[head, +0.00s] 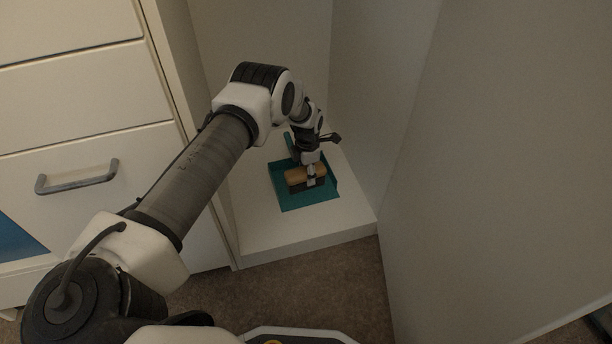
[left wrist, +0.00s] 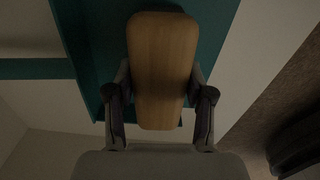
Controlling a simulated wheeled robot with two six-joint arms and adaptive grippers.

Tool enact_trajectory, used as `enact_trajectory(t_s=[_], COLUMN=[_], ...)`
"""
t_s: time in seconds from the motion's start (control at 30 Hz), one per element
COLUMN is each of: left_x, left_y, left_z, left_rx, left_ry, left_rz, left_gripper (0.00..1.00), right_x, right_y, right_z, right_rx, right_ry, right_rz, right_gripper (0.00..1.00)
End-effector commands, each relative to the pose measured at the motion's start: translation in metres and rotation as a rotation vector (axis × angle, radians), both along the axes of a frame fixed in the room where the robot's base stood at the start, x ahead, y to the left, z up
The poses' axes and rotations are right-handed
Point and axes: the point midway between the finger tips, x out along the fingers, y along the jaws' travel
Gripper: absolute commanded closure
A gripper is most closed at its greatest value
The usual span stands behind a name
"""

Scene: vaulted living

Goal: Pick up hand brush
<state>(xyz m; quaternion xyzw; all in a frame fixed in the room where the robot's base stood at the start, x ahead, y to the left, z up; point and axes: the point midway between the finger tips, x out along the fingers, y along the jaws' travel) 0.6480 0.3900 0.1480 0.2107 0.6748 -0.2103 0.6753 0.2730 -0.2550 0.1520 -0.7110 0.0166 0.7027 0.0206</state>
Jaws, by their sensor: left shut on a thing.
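The hand brush (head: 297,176) has a light wooden top and dark bristles. It is at the teal dustpan (head: 290,203), which lies on the white cabinet floor. My left gripper (head: 311,178) reaches down from above and is shut on the brush. In the left wrist view the brush's wooden back (left wrist: 163,60) runs between the two fingers (left wrist: 160,112), one on each side. The teal dustpan (left wrist: 85,45) shows behind it. I cannot tell whether the brush still touches the dustpan. My right gripper is in neither view.
The cabinet floor (head: 262,235) is a low white shelf with walls at the back and sides. A large pale panel (head: 490,170) stands close on the right. Drawers with a grey handle (head: 77,178) are on the left. Brown carpet (head: 320,290) lies in front.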

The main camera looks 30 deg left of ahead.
Motion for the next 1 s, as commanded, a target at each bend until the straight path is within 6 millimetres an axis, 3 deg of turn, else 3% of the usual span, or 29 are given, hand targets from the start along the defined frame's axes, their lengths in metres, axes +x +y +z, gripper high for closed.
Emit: enact_trajectory(t_s=[0.17,0.47,0.8,1.0], left_x=[0.000,-0.002,-0.055,-0.084], left_y=[0.000,-0.003,-0.076,-0.116], left_z=[0.006,0.043,0.053,0.053], left_rx=[0.000,-0.001,0.000,-0.001], left_ry=[0.000,0.002,0.005,0.003], left_rz=[0.000,-0.001,-0.005,-0.003], left_gripper=[0.88,0.88,0.88,0.88], right_x=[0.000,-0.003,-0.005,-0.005], right_y=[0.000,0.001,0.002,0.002], right_z=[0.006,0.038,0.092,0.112], right_rx=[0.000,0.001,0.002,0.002], right_ry=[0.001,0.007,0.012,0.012], right_rz=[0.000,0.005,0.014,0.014], right_gripper=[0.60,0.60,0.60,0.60])
